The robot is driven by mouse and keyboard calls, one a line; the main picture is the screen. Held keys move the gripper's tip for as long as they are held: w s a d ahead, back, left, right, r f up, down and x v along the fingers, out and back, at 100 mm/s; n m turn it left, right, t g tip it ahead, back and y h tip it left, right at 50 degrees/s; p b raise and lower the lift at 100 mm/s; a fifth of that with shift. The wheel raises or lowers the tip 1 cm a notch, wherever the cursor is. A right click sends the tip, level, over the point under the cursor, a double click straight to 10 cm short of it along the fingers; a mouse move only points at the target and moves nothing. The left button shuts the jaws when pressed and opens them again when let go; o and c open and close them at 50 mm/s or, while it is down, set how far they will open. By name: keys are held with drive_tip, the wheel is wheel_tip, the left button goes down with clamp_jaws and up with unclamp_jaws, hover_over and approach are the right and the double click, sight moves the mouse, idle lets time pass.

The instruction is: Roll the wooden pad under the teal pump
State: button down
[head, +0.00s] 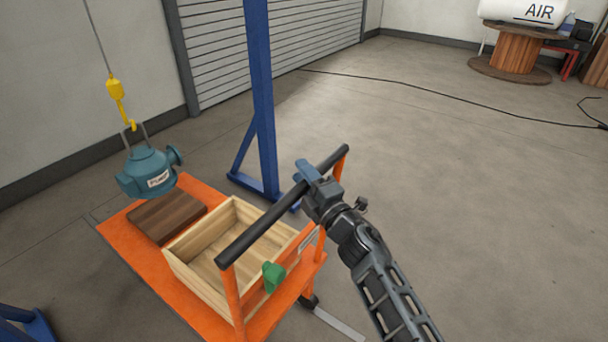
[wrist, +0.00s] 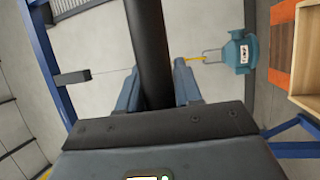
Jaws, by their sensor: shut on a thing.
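The teal pump (head: 148,174) hangs from a yellow hook near the far left end of an orange cart (head: 128,236). The brown wooden pad (head: 166,216) lies on the cart deck, below and right of the pump in the head view; I cannot tell how exactly they line up. My gripper (head: 314,184) is shut on the cart's black push handle (head: 262,226), toward its far end. In the wrist view, my fingers (wrist: 156,86) lie on both sides of the handle, and the pump (wrist: 237,52) and pad (wrist: 283,52) show at right.
An open wooden crate (head: 190,275) stands on the deck between pad and handle. A green object (head: 273,276) sits by the handle frame. A blue post (head: 260,90) with a splayed foot stands close behind the cart. The floor at right is open, crossed by a black cable (head: 455,95).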

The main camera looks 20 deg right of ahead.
drive_tip(key=shift+f, duration=0.15)
drive_tip(key=c, duration=0.8)
unclamp_jaws()
drive_tip(key=shift+c, duration=0.2)
drive_tip(key=v, duration=0.7)
drive_tip(key=shift+s, duration=0.4)
drive_tip(key=shift+d, duration=0.15)
